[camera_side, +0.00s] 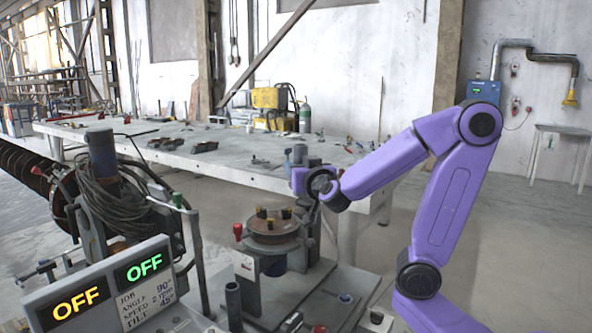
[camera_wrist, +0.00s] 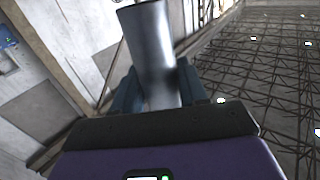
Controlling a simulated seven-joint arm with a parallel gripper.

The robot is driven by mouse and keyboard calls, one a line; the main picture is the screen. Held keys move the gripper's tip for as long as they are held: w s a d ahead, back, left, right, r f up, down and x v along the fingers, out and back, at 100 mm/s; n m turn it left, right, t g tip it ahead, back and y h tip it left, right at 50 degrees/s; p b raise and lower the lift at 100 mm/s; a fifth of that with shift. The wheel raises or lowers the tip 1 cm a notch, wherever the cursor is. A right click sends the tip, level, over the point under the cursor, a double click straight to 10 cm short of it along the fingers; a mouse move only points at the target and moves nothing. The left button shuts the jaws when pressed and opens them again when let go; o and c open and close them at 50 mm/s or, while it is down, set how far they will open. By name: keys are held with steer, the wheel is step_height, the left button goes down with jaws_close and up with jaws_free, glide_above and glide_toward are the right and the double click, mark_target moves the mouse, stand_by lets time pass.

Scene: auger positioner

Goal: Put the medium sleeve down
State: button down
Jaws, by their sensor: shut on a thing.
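My gripper (camera_side: 299,163) points upward and is shut on a grey metal sleeve (camera_side: 300,153), which I take to be the medium sleeve. It is held above and a little right of the round positioner table (camera_side: 272,238), in front of the long bench. In the wrist view the sleeve (camera_wrist: 153,45) stands between the two blue-grey fingers (camera_wrist: 157,92), tilted slightly, with roof trusses behind it. The sleeve's lower end is hidden by my gripper.
The positioner table carries several black-and-yellow clamps (camera_side: 262,212). A red-knobbed lever (camera_side: 238,232) stands beside it. A short grey tube (camera_side: 233,303) stands at the front. The control panel (camera_side: 105,290) reads OFF twice. A long grey bench (camera_side: 230,160) with scattered tools lies behind.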

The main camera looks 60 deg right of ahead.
steer(key=shift+s+a+r, duration=0.2)
steer(key=shift+s+r, duration=0.1)
steer(key=shift+s, duration=0.25)
steer(key=shift+w+a+f+y, duration=0.1)
steer(key=shift+w+a+y, duration=0.1)
steer(key=shift+w+y, duration=0.15)
steer(key=w+a+f+n+t+y, duration=0.4)
steer(key=w+a+f+n+y, duration=0.55)
steer(key=a+f, duration=0.5)
steer(key=s+f+m+h, duration=0.1)
steer(key=s+m+h, duration=0.3)
steer(key=s, duration=0.3)
steer(key=shift+a+f+m+g, duration=0.15)
steer(key=shift+m+g, duration=0.25)
steer(key=shift+m, duration=0.25)
